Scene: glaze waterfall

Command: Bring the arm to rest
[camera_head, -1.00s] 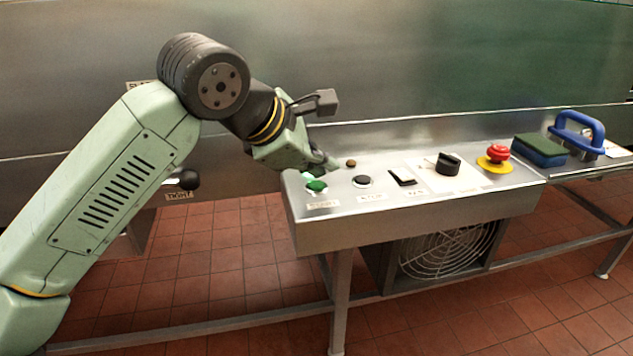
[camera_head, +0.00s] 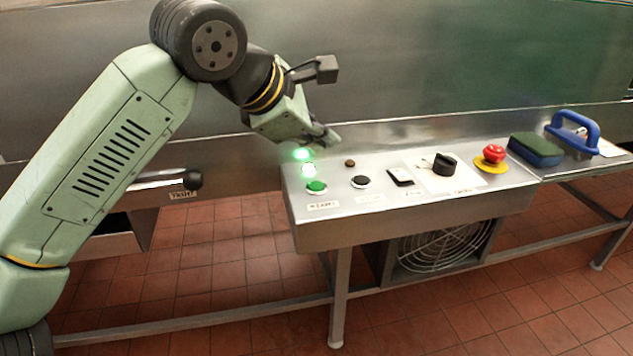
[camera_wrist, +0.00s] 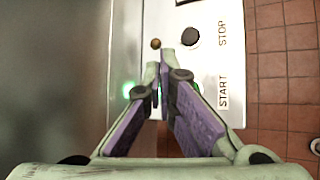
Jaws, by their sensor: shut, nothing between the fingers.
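My gripper (camera_head: 328,138) is shut and empty, with the arm bent over the left end of the steel control panel (camera_head: 400,212). It hovers above the panel, apart from the buttons. In the wrist view its fingertips (camera_wrist: 170,62) come close together near a small brown knob (camera_wrist: 156,43) and a black button (camera_wrist: 190,36) by the STOP label. The green button (camera_head: 316,187) shows in the head view, with a bright green light (camera_head: 302,154) behind it. In the wrist view a green glow (camera_wrist: 128,90) shows left of the fingers.
A green and blue sponge (camera_head: 535,150) and a blue handle (camera_head: 574,132) lie at right. A steel wall (camera_head: 400,70) stands behind. A black-knobbed lever (camera_head: 192,180) is below the arm.

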